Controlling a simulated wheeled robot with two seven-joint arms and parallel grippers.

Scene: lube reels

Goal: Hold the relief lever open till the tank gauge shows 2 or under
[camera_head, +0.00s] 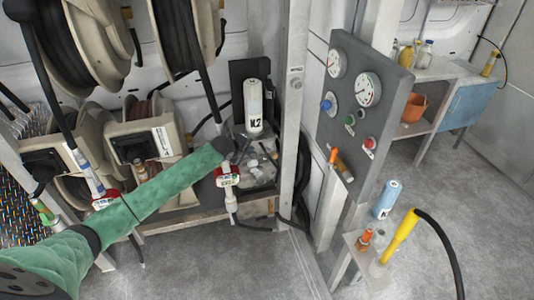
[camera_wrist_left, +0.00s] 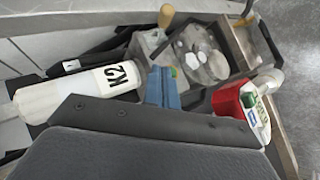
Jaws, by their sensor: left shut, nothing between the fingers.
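The grey control panel (camera_head: 352,115) stands right of centre in the head view. It carries two round dial gauges, an upper left one (camera_head: 337,64) and a larger one (camera_head: 368,89); their readings are too small to tell. An orange lever-like piece (camera_head: 333,156) shows low on the panel; I cannot tell whether it is the relief lever. My left gripper (camera_head: 230,148) is left of the panel, in front of the shelf, away from the orange piece. In the left wrist view its blue fingers (camera_wrist_left: 162,88) are shut and empty. My right gripper is out of view.
A white labelled bottle (camera_head: 253,105) stands behind my left gripper. A red-and-white dispensing piece (camera_head: 227,177) hangs close below it. Hose reels (camera_head: 85,50) fill the left. A small stand at lower right holds a blue-and-white can (camera_head: 386,200) and a yellow handle (camera_head: 401,236).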

